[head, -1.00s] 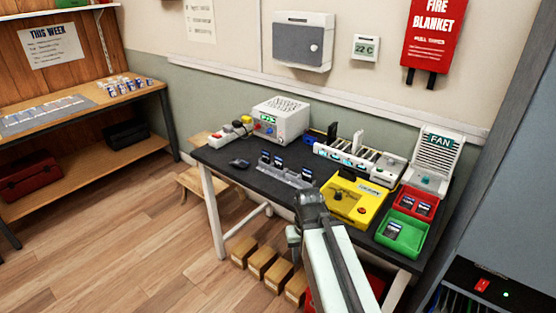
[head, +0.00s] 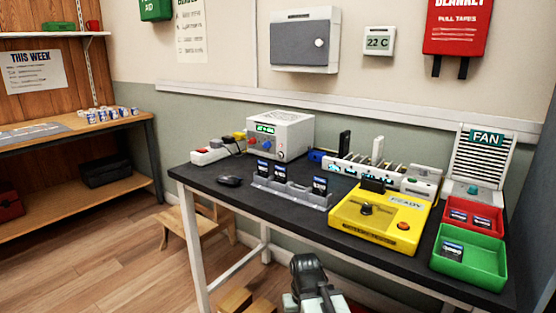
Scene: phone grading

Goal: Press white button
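I cannot make out for certain which part is the white button. A grey-white block (head: 423,181) at the right end of the charging rack (head: 365,172) has a small pale raised part on top. The yellow tester (head: 345,223) has an orange-red button (head: 403,226) and a black knob. My gripper (head: 308,264) is low in the picture, in front of the table's near edge and apart from these things. Its fingers are too unclear to tell open from shut.
A small wooden stool (head: 190,225) stands at the left.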

